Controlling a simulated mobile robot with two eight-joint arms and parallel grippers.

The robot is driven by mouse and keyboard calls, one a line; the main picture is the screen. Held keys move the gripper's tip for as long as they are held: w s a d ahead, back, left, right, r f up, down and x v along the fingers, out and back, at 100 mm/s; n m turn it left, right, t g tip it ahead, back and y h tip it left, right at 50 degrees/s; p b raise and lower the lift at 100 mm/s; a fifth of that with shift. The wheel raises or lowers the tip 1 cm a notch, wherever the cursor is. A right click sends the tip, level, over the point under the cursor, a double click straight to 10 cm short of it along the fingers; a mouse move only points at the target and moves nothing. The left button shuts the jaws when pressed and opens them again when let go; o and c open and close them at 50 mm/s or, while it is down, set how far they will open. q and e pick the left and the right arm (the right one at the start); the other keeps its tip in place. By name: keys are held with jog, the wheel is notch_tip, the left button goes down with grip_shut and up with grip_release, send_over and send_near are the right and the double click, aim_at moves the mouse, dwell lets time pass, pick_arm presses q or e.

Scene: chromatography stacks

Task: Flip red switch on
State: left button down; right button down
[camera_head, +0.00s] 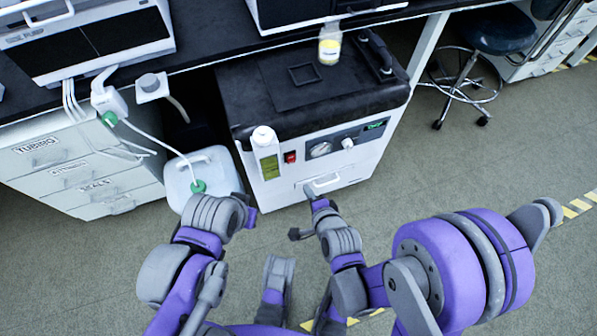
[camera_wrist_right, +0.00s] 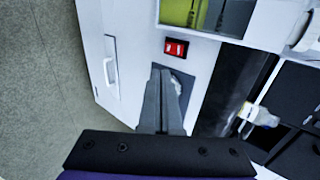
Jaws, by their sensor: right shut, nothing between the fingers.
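The red switch (camera_head: 290,157) sits on the front panel of a white cabinet with a black top (camera_head: 320,85). In the right wrist view the red switch (camera_wrist_right: 176,48) shows as a red rocker in a dark frame. My right gripper (camera_head: 309,190) is in front of the cabinet, below the switch in the head view. In the wrist view its shut, empty fingers (camera_wrist_right: 165,72) point toward the switch, with the tips just short of it in the picture; contact does not show. My left gripper (camera_head: 250,212) is near the cabinet's lower left; its fingers are not clear.
A dial gauge (camera_head: 320,150) and a knob (camera_head: 347,143) are right of the switch. A white jug (camera_head: 190,175) stands beside the cabinet. Open floor lies to the right.

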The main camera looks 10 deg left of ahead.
send_near(291, 162)
notch_tip(291, 162, down, 3)
jog(key=shift+w+a+f+b, duration=0.1)
jog(key=shift+w+a+b, duration=0.1)
jog(key=shift+w+a, duration=0.4)
jog(key=shift+w+a+f+b, duration=0.1)
jog(key=shift+w+a+b, duration=0.2)
jog(key=shift+w, duration=0.6)
jog(key=shift+w+a+f+b, duration=0.1)
jog(key=shift+w+a, duration=0.4)
jog(key=shift+w, duration=0.2)
jog(key=shift+w, duration=0.15)
jog(key=shift+s+r, duration=0.1)
jog(key=shift+s, duration=0.15)
jog(key=shift+w, duration=0.15)
